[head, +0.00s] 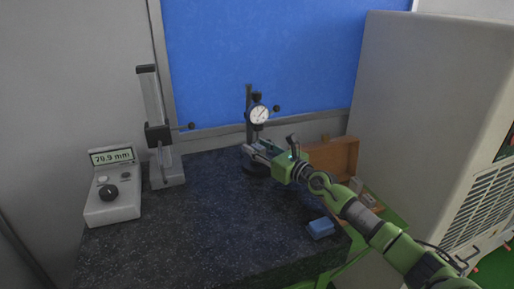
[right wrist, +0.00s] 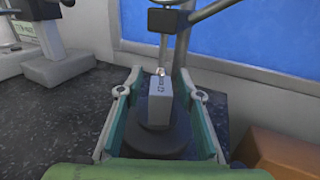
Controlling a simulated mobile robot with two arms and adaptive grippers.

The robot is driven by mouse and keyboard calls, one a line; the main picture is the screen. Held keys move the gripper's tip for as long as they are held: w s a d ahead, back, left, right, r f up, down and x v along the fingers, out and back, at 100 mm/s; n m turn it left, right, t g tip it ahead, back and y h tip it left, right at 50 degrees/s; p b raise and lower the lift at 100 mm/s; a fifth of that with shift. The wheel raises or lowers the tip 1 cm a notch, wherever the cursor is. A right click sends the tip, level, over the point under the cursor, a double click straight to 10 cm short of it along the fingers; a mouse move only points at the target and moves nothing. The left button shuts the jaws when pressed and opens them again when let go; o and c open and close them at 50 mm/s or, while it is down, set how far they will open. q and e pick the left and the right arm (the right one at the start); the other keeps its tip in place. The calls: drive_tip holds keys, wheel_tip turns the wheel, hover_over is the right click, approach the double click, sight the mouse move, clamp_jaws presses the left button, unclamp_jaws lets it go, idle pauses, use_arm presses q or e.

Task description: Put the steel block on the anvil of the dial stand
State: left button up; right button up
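The dial stand (head: 249,133) is at the back of the dark granite table, with a round white dial (head: 259,114) on its post. In the right wrist view, the grey steel block (right wrist: 159,104) appears to stand upright on the dark round anvil (right wrist: 158,143), close below the dial's spindle tip. My right gripper (head: 254,149) reaches in at the stand. In the right wrist view its green fingers (right wrist: 160,75) are open on either side of the block, with a visible gap on both sides. My left gripper is not in view.
A height gauge (head: 158,135) and a readout box (head: 112,200) stand at the left. A blue block (head: 320,228) lies near the right front edge. An open wooden box (head: 340,159) and small grey blocks (head: 361,188) are at the right. The table's middle is clear.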

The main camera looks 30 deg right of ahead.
drive_tip(key=shift+r, duration=0.25)
drive_tip(key=shift+s+d+f, duration=0.15)
drive_tip(key=shift+s+f, duration=0.05)
drive_tip(key=shift+s, duration=0.45)
drive_tip(key=s, duration=0.5)
drive_tip(key=s+d+b, duration=0.1)
drive_tip(key=s, duration=0.2)
drive_tip(key=shift+s+d+f, duration=0.1)
drive_tip(key=shift+s, duration=0.1)
drive_tip(key=shift+s+d+r+b, duration=0.1)
drive_tip(key=shift+s+b, duration=0.05)
drive_tip(key=shift+s, duration=0.4)
drive_tip(key=shift+s+d+r+b, duration=0.1)
drive_tip(key=shift+s+b, duration=0.05)
drive_tip(key=shift+s, duration=0.4)
